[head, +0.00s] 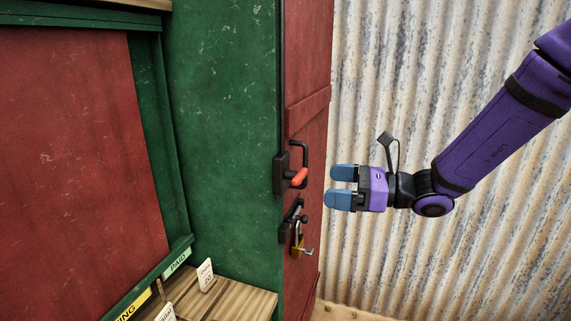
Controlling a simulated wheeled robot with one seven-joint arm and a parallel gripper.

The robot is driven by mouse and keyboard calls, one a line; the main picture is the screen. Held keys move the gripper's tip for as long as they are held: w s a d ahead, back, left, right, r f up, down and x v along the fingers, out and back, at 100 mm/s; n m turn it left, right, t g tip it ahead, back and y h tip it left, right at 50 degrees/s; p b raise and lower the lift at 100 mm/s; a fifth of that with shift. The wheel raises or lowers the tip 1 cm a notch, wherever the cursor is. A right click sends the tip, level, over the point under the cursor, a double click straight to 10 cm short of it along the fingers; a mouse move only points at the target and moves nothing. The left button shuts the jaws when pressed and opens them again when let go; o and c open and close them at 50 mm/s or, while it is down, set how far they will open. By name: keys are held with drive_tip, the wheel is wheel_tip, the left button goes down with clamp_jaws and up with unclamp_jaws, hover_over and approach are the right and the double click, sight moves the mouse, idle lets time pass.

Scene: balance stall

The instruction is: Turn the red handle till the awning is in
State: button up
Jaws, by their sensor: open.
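The red handle (299,177) is a small red grip on a dark metal fitting fixed to the narrow red side panel of the green stall. My gripper (328,187) is just to the right of the red handle, with its two blue fingers pointing left at about the same height. The fingers look apart and hold nothing, and a gap shows between them and the handle. The awning cannot be made out in this view.
A brass padlock (297,243) hangs on a dark hasp (292,222) below the handle. A wooden shelf (240,297) with small white cards is at the lower left. A corrugated metal wall (400,90) stands behind my arm.

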sight(304, 173)
drive_tip(key=w+a, duration=0.1)
drive_tip(key=a, duration=0.2)
drive_tip(key=w+a+m, duration=0.1)
drive_tip(key=w+a, duration=0.1)
drive_tip(key=a, duration=0.1)
drive_tip(key=w+a+m+t, duration=0.1)
drive_tip(key=a, duration=0.2)
drive_tip(key=shift+w+a+r, duration=0.1)
drive_tip(key=shift+w+r, duration=0.3)
drive_tip(key=shift+c, duration=0.2)
drive_tip(key=c, duration=0.7)
